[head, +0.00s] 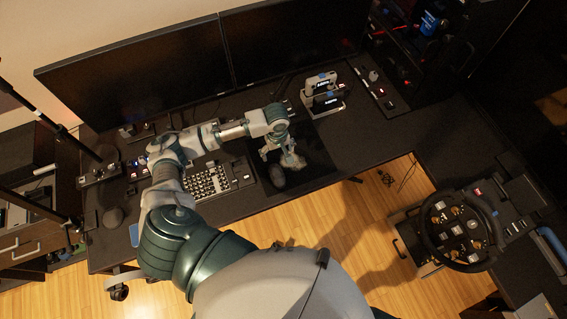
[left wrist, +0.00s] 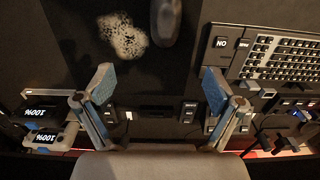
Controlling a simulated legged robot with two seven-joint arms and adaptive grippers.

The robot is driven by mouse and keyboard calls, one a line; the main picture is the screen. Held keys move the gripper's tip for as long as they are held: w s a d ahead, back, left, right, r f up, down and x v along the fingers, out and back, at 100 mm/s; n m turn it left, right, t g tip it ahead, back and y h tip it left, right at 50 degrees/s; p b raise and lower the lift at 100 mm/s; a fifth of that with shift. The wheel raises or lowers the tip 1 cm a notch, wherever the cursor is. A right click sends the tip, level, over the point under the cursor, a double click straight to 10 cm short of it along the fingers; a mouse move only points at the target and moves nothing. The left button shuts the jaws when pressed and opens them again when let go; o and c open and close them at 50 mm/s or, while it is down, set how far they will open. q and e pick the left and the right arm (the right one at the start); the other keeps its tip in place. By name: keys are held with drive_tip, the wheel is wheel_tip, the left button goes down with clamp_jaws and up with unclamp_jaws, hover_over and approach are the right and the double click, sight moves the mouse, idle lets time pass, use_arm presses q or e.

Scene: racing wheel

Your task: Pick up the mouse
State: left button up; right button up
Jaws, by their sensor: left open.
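A dark grey, rounded mouse (head: 277,176) lies on the black desk mat (head: 318,165), right of the keyboard. It also shows at the top of the left wrist view (left wrist: 166,18), partly cut off. A pale, perforated, mouse-shaped thing (head: 293,161) lies beside it and shows in the left wrist view (left wrist: 122,37). My left gripper (head: 277,151) is over the mat near both. In the left wrist view its fingers (left wrist: 159,80) are wide apart with nothing between them, and both things are beyond the fingertips. My right gripper is not in view.
A keyboard (head: 207,182) lies left of the mat. Two large monitors (head: 150,75) stand along the back of the desk. A stand with lit displays (head: 322,92) is behind the mat. A racing wheel (head: 460,232) is at right. The desk right of the mat is clear.

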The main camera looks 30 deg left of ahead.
sight(277, 173)
use_arm(q)
drive_tip(key=f, duration=1.1)
drive_tip(key=shift+s+f, duration=0.2)
drive_tip(key=shift+f, duration=0.1)
drive_tip(key=shift+s+f, duration=0.25)
drive_tip(key=shift+f, duration=1.1)
drive_tip(key=shift+s+f, duration=0.25)
drive_tip(key=shift+f, duration=1.05)
drive_tip(key=c, duration=1.3)
drive_tip(key=shift+o, duration=0.2)
drive_tip(key=shift+r, duration=0.1)
